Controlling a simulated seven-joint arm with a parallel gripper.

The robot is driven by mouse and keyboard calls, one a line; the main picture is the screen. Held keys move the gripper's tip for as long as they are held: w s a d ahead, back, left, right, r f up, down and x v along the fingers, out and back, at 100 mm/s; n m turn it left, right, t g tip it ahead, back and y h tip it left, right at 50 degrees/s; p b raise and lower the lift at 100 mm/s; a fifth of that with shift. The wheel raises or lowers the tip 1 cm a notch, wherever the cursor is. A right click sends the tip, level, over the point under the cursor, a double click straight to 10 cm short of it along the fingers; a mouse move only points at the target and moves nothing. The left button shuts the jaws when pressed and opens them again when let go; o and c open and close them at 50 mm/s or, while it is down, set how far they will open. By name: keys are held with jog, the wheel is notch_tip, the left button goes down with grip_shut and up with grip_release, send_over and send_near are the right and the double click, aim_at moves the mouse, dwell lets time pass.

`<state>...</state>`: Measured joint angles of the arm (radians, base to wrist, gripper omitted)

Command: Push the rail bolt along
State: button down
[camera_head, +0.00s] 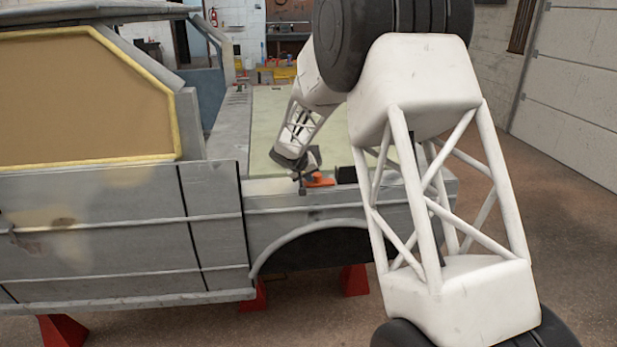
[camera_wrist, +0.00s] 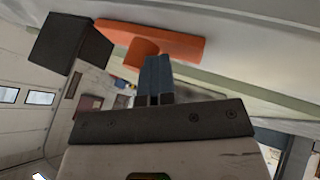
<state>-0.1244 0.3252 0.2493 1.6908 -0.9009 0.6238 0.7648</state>
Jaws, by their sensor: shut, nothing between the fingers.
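The orange rail bolt (camera_head: 318,181) sits on the top edge of the grey vehicle body's side, near the middle of the head view. In the wrist view it shows as a flat orange bar (camera_wrist: 165,36) with a short rounded stub. A black block (camera_head: 346,174) stands just right of it; the wrist view shows this block (camera_wrist: 70,45) at the upper left, near the bar's end. My gripper (camera_head: 301,186) is shut and empty, at the bolt's left side. In the wrist view its fingertips (camera_wrist: 157,62) reach the stub; I cannot tell whether they touch.
The grey vehicle body (camera_head: 110,245) fills the left, with a pale green flat bed (camera_head: 262,125) behind the bolt. Red stands (camera_head: 356,280) hold it above the brown floor (camera_head: 565,230). My own arm covers the right middle of the head view. Open floor lies to the right.

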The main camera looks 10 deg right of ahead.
jog(key=a, duration=0.4)
jog(key=shift+s, duration=0.35)
jog(key=v, duration=1)
jog(key=shift+d, duration=0.1)
jog(key=s+d+r+g+y, duration=0.1)
jog(key=s+d+r, duration=0.2)
jog(key=s, duration=0.6)
jog(key=s+d+r, duration=0.3)
jog(key=s, duration=0.5)
jog(key=s+d+r+g+y, duration=0.1)
jog(key=s+d+r, duration=0.25)
jog(key=s, duration=0.55)
jog(key=s+d+f+y, duration=0.1)
jog(key=s, duration=1.4)
jog(key=s+d+f+y, duration=0.1)
jog(key=s+f, duration=0.1)
jog(key=s, duration=1.4)
jog(key=shift+f+m+g+y, duration=0.2)
jog(key=shift+m+g+y, duration=0.2)
